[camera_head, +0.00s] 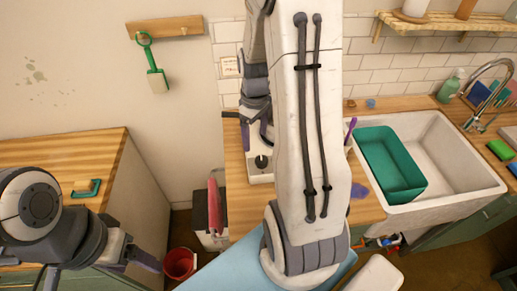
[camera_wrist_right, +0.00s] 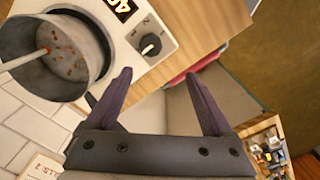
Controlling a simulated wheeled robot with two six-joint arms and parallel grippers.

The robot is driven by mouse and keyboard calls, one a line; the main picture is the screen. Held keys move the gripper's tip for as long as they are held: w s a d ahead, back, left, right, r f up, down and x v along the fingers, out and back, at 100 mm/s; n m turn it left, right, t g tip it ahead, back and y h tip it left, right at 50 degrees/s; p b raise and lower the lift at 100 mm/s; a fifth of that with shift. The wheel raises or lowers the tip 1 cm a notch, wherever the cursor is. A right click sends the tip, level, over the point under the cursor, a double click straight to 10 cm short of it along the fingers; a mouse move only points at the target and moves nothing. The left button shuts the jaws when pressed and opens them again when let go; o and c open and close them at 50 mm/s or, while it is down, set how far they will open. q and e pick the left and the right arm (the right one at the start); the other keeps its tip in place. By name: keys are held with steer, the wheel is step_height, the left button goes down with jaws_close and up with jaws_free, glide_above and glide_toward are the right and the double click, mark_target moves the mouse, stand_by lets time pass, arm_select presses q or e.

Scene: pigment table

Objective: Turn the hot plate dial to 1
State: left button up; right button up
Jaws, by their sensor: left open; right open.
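The white hot plate (camera_wrist_right: 165,22) fills the upper left of the right wrist view, tilted in the picture. Its dark round dial (camera_wrist_right: 150,45) bears a light pointer mark; the marks around it are too small to read. The dial also shows in the head view (camera_head: 261,161), low on the hot plate's front; my right arm hides much of the plate. My right gripper (camera_wrist_right: 158,73) is open and empty, its purple fingers pointing toward the dial, apparently without touching it. My left gripper (camera_head: 146,262) is open and empty at lower left, far from the hot plate.
A metal pot (camera_wrist_right: 62,55) with reddish bits and a rod sits on the hot plate. A sink (camera_head: 445,160) with a green basin (camera_head: 385,160) is at right. A red bucket (camera_head: 180,263) stands on the floor. A green-handled tool (camera_head: 152,65) hangs on the wall.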

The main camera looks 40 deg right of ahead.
mark_target(262, 159)
steer(key=f, duration=0.3)
steer(key=d+f+p, duration=0.1)
steer(key=f, duration=0.3)
steer(key=d+f+p, duration=0.1)
steer(key=f, duration=0.3)
steer(key=shift+s, duration=0.25)
jaws_close()
